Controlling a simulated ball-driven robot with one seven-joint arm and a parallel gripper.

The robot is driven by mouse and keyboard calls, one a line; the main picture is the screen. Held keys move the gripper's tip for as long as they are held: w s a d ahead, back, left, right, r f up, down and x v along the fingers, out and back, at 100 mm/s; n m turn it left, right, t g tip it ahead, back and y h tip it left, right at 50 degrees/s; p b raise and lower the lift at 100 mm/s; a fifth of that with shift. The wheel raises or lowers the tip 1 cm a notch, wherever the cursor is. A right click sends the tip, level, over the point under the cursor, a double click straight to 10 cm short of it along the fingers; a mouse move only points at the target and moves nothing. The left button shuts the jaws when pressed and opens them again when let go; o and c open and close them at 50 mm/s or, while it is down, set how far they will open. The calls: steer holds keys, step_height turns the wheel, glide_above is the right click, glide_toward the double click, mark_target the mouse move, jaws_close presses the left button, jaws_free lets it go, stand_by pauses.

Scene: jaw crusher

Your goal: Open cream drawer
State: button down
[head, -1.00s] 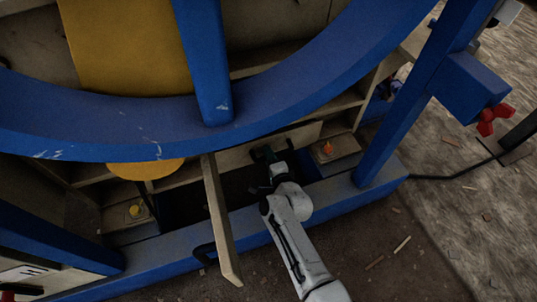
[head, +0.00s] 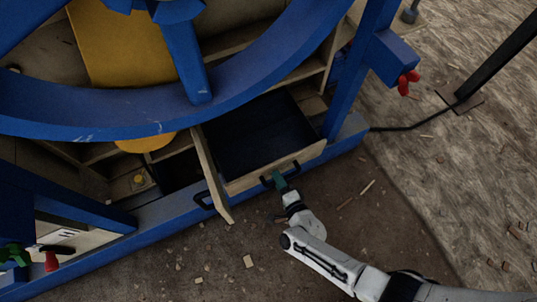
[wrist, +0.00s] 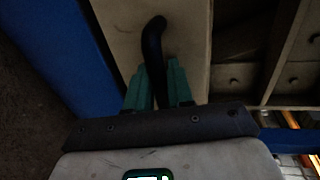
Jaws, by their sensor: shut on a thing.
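The cream drawer (head: 292,164) is pulled out of the blue-framed machine, its dark inside (head: 250,130) showing from above. Its cream front also fills the upper middle of the wrist view (wrist: 186,48). A black bar handle (wrist: 153,48) stands on that front. My gripper (head: 275,180), with green fingers, is shut on the handle at the front of the drawer. In the wrist view my gripper (wrist: 157,85) has one finger on each side of the handle. The fingers hide part of the handle.
A cream door panel (head: 212,178) with a black handle (head: 203,200) stands open just left of the drawer. A blue beam (head: 345,140) runs along the machine's base. A large blue wheel rim (head: 240,110) hangs above. The floor in front is mostly clear, with scattered chips.

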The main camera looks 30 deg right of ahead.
steer(key=f+p+v, duration=0.1)
steer(key=v, duration=0.5)
steer(key=shift+s+f, duration=0.2)
steer(key=shift+s, duration=0.35)
steer(key=c, duration=1.1)
jaws_free()
steer(key=shift+c, duration=0.2)
steer(key=shift+w, duration=0.1)
steer(key=shift+r, duration=0.1)
steer(key=p+v, duration=0.2)
steer(key=v, duration=0.9)
